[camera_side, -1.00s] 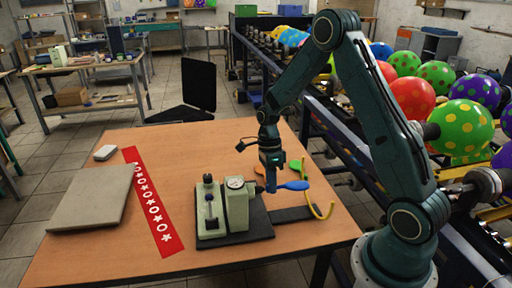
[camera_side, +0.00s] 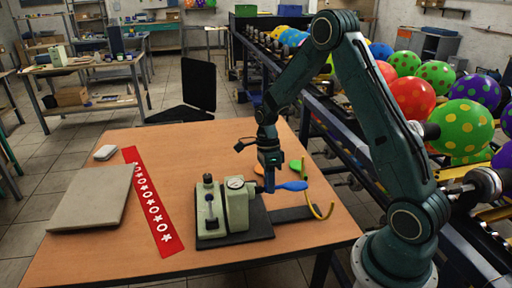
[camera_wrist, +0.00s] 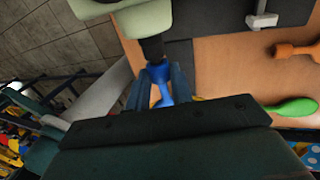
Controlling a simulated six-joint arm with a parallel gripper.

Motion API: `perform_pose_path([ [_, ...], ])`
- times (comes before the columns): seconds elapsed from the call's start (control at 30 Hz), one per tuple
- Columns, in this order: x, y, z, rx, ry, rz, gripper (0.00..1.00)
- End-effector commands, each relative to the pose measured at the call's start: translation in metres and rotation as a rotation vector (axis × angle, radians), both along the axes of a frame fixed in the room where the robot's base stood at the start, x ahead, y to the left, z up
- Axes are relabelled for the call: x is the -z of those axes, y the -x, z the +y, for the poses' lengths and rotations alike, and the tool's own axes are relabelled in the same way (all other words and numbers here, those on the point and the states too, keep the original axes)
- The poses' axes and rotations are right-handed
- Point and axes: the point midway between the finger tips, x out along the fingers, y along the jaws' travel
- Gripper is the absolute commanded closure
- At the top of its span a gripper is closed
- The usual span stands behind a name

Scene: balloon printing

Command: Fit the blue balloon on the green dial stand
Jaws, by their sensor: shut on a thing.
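The green dial stand (camera_side: 237,208) is a pale green block with a round dial on top, standing on a dark base plate. In the wrist view its pale green body (camera_wrist: 143,20) and a dark nozzle show at the top. My gripper (camera_side: 269,188) is just right of the stand, shut on the blue balloon (camera_side: 293,186). The balloon's rounded end points right, away from the stand. In the wrist view the balloon (camera_wrist: 161,90) lies between my fingers, its neck end at the dark nozzle. I cannot tell whether the neck is around the nozzle or only against it.
A green balloon (camera_side: 296,166) and an orange balloon (camera_wrist: 297,48) lie on the table nearby. A curved yellow piece (camera_side: 325,212) lies right of the balloon.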

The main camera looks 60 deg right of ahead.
Motion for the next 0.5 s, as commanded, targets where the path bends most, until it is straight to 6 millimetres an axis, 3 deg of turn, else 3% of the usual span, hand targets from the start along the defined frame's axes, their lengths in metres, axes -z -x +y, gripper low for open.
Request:
perform_pose_path([
  [0.5, 0.0001, -0.0032, 0.0034, -0.001, 0.000, 0.000, 0.90],
])
